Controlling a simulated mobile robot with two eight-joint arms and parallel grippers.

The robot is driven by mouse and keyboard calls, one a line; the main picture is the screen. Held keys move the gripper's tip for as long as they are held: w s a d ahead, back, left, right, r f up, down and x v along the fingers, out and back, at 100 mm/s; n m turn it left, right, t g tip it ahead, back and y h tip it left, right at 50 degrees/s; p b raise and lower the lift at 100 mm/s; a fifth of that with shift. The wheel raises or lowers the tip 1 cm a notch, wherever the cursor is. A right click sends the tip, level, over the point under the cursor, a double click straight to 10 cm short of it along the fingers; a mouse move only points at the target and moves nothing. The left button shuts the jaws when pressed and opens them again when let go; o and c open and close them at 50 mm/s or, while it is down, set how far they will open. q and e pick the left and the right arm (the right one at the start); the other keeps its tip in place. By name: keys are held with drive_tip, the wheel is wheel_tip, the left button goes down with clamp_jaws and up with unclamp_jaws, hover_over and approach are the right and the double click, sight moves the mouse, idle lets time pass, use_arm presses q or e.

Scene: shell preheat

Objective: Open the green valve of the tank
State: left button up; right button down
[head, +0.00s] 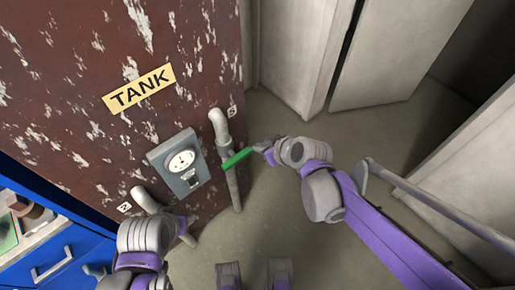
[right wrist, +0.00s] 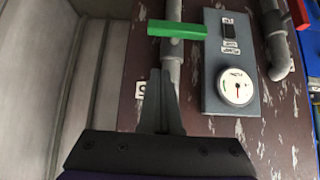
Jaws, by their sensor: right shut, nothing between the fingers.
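The green valve handle (head: 237,158) sits on a vertical grey pipe at the right edge of the tank (head: 75,75). It lies across the pipe and sticks out to the right in the head view. My right gripper (head: 262,147) is at the handle's free right end. In the right wrist view the green handle (right wrist: 177,29) runs level across the pipe, above the fingertips. The fingers of my right gripper (right wrist: 159,74) are together with nothing between them. I cannot tell if they touch the handle. My left arm is at the lower left, its fingers not clearly seen.
A grey gauge box (head: 178,163) is on the tank left of the green valve. A second pipe (head: 146,198) is partly behind my left arm. A red handle (right wrist: 300,12) shows in the right wrist view. Blue drawers (head: 45,258) stand lower left. Floor (head: 275,205) is clear.

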drive_tip(key=b, duration=0.2)
hover_over(243, 151)
drive_tip(key=s+d, duration=0.2)
drive_tip(key=s, duration=0.1)
wheel_tip(243, 151, down, 6)
drive_tip(key=shift+w+a+f, duration=0.1)
drive_tip(key=shift+w+f, duration=0.1)
drive_tip(key=shift+f, duration=0.35)
drive_tip(key=shift+w+f, duration=0.2)
drive_tip(key=shift+f, duration=0.35)
drive_tip(key=shift+f+b, duration=0.35)
drive_tip(key=shift+f, duration=0.45)
